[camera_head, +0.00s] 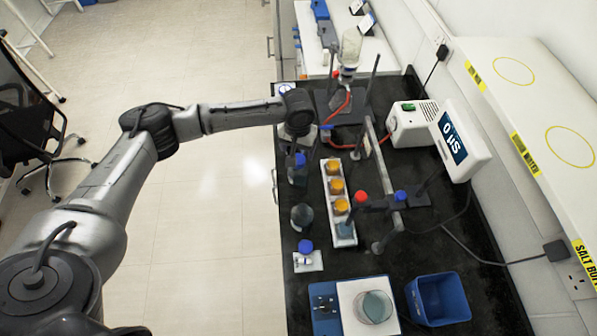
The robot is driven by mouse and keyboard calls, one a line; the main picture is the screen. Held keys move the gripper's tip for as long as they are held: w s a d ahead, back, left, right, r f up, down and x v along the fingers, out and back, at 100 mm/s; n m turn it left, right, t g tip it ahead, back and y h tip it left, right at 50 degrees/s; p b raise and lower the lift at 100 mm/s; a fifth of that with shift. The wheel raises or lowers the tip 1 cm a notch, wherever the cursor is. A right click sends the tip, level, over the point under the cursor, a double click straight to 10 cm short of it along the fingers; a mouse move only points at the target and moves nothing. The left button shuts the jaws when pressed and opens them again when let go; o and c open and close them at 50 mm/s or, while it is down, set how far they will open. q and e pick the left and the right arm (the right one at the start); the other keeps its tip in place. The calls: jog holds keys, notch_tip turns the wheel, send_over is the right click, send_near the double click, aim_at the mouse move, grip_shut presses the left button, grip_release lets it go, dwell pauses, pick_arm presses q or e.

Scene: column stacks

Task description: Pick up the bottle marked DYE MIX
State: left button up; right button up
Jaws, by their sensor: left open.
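Several lab bottles and jars stand on the black bench (470,290). No label reading DYE MIX is legible, so I cannot tell which bottle is marked so. A dark bottle with a blue cap (298,170) stands near the bench's left edge. A round dark glass vessel (302,216) is nearer. A small blue-capped bottle (306,254) stands on a white piece nearer still. A white rack (345,236) holds several amber-topped jars (337,187). My left gripper (299,132) is open above the bench's left edge, beyond the blue-capped bottle. My right gripper is out of view.
Stands with clamps and red tubing hold an inverted bottle (350,50) at the back. A meter (462,140) reads 0 µS beside a white-and-grey box (413,122). A blue bin (438,298) and a blue-and-white plate device (325,305) are in front. A white shelf (530,95) overhangs the right.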

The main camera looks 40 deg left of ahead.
aim_at(298, 159)
pick_arm(q)
jog(key=shift+w+f, duration=0.15)
jog(key=shift+f, duration=3.6)
jog(key=shift+a, duration=0.1)
grip_shut()
